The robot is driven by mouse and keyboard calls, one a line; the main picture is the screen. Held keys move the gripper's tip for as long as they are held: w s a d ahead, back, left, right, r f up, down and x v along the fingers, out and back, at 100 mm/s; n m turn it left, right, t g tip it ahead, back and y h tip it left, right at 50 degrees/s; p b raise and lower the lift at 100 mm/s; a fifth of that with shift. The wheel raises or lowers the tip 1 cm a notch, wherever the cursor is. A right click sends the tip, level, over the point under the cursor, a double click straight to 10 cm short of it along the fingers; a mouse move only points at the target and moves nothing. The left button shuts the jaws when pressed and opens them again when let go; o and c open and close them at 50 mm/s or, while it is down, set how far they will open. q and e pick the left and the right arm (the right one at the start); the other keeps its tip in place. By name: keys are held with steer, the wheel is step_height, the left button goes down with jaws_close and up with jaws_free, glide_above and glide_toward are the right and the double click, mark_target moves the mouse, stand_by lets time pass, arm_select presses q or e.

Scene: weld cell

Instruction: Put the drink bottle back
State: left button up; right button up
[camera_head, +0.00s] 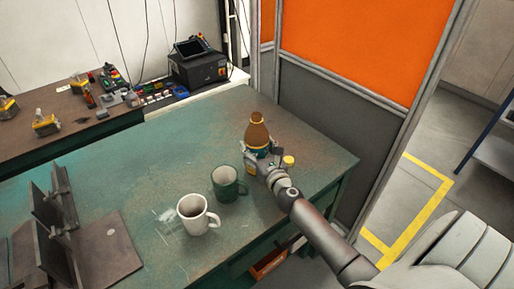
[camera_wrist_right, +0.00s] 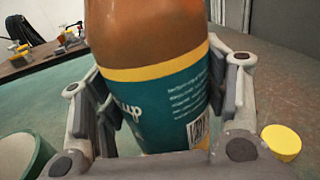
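The drink bottle (camera_head: 257,133) is brown with a teal label and a yellow band, and it is upright over the green table, near its far right part. In the right wrist view the bottle (camera_wrist_right: 155,75) fills the middle, its top cut off. My right gripper (camera_head: 262,163) reaches it from the front right. In the wrist view its fingers (camera_wrist_right: 160,105) lie along both sides of the bottle, pads against the label. I cannot tell whether the base touches the table. My left gripper is not in view.
A green mug (camera_head: 226,184) stands close left of my right gripper, and a white mug (camera_head: 194,215) nearer the front. A round yellow object (camera_head: 289,161) is just right of the gripper. Metal plates (camera_head: 105,250) occupy the left. An orange-grey partition (camera_head: 330,120) stands behind the table (camera_head: 150,165).

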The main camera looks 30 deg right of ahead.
steer(key=o, duration=0.4)
steer(key=shift+o, duration=0.2)
steer(key=shift+r, duration=0.3)
steer(key=s+a, duration=0.2)
steer(key=s, duration=1)
steer(key=shift+a+f+b, duration=0.15)
steer(key=shift+b, duration=0.2)
steer(key=shift+w, duration=0.1)
